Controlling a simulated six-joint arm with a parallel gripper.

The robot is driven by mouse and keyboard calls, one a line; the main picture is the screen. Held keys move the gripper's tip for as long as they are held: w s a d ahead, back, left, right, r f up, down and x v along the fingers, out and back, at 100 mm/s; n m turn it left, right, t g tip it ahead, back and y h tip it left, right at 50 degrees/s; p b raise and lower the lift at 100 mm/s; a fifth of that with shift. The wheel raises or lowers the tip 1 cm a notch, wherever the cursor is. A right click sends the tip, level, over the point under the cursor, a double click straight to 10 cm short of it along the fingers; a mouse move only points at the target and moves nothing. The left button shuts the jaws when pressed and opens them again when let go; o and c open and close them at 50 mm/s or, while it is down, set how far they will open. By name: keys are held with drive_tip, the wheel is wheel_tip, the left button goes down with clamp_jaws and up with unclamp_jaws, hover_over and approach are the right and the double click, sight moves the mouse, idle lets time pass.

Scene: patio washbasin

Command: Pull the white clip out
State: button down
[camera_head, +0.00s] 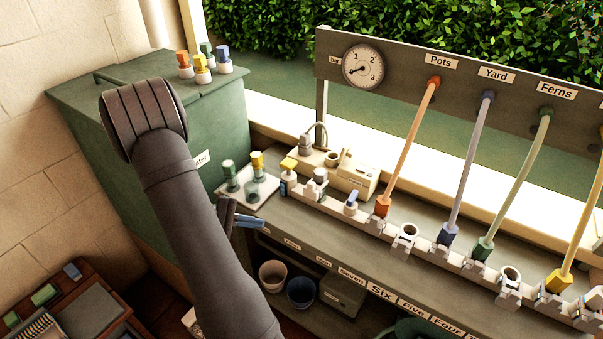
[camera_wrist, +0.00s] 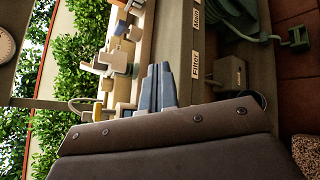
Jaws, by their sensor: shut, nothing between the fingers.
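Several white clips sit along the pale rail (camera_head: 335,212) on the bench, one of them a white clip (camera_head: 405,238) at an empty ring socket, another (camera_head: 510,287) further right. Another white piece (camera_head: 315,184) stands near the rail's left end. I cannot tell which clip the task means. My gripper (camera_head: 258,222) has blue-grey fingers and is left of the rail's left end, apart from the clips in the picture. In the wrist view its fingers (camera_wrist: 158,70) are together and empty, with pale rail fittings (camera_wrist: 112,60) beyond them.
Orange (camera_head: 411,145), lilac (camera_head: 467,165), green and yellow hoses rise from the rail to a labelled board with a gauge (camera_head: 363,65). A white tray (camera_head: 262,196) with capped bottles lies left. A green cabinet (camera_head: 110,150) stands behind my arm. Pots (camera_head: 301,291) sit below.

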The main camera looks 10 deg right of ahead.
sight(311, 185)
drive_tip(key=w+d+r+m+h, duration=0.2)
drive_tip(key=w+d+m, duration=0.1)
drive_tip(key=w+m, duration=0.1)
drive_tip(key=w+d+r+m+h, duration=0.1)
drive_tip(key=w+d+r+m, duration=0.1)
drive_tip(key=w, duration=0.5)
drive_tip(key=d+m, duration=0.1)
drive_tip(key=m, duration=0.1)
drive_tip(key=shift+r+m+h, duration=0.3)
drive_tip(key=shift+h, duration=0.1)
drive_tip(key=d, duration=0.6)
drive_tip(key=s+d, duration=0.1)
drive_tip(key=d, duration=0.3)
drive_tip(key=shift+a, duration=0.1)
drive_tip(key=shift+s+a, duration=1.45)
drive_tip(key=shift+s, duration=0.05)
